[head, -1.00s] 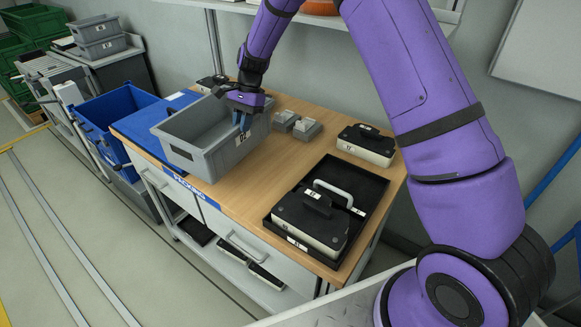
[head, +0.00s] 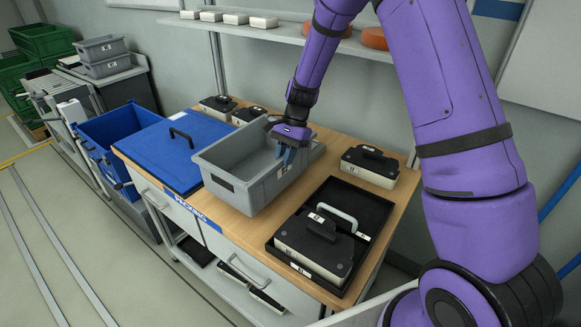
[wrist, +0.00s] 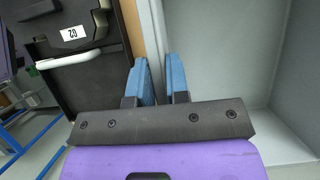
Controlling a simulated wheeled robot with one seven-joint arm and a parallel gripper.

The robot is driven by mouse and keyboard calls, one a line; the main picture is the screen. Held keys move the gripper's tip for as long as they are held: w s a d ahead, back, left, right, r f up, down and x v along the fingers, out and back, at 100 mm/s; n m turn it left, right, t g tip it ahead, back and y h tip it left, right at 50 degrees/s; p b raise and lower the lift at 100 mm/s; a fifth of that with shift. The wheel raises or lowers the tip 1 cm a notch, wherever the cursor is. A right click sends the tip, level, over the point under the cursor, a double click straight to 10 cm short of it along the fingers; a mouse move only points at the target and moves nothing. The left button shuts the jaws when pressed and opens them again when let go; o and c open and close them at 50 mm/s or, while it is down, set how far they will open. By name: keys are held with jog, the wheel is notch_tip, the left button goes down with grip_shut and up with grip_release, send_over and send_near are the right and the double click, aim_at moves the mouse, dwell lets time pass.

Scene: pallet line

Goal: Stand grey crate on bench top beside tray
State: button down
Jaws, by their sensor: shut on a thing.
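The grey crate (head: 225,185) is upright over the wooden bench top (head: 352,140), between the blue panel and the black tray (head: 371,236). I cannot tell whether its base touches the bench. My gripper (head: 288,157) is shut on the crate's right wall, fingers pointing down. In the wrist view, the blue fingers (wrist: 160,82) straddle this wall, with the crate's empty inside (wrist: 225,45) to the right and the tray area to the left. The tray holds a black-topped pack (head: 315,250) and a light handle (head: 337,213).
A blue panel with a handle (head: 170,155) covers the bench's left end. A black-topped block (head: 370,165) stands behind the tray, and more small blocks (head: 217,104) stand along the back. A blue bin (head: 115,132) stands left of the bench. A shelf (head: 270,32) hangs above.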

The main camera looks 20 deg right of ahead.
jog(key=shift+s+d+f, duration=0.15)
jog(key=shift+d+f, duration=0.05)
jog(key=shift+f, duration=0.4)
jog(key=shift+s+d+f, duration=0.1)
jog(key=shift+d+f, duration=0.1)
jog(key=shift+f, duration=0.4)
jog(key=shift+s+d+f, duration=0.15)
jog(key=shift+d+f, duration=0.05)
jog(key=shift+f, duration=0.5)
jog(key=c, duration=1.1)
grip_release()
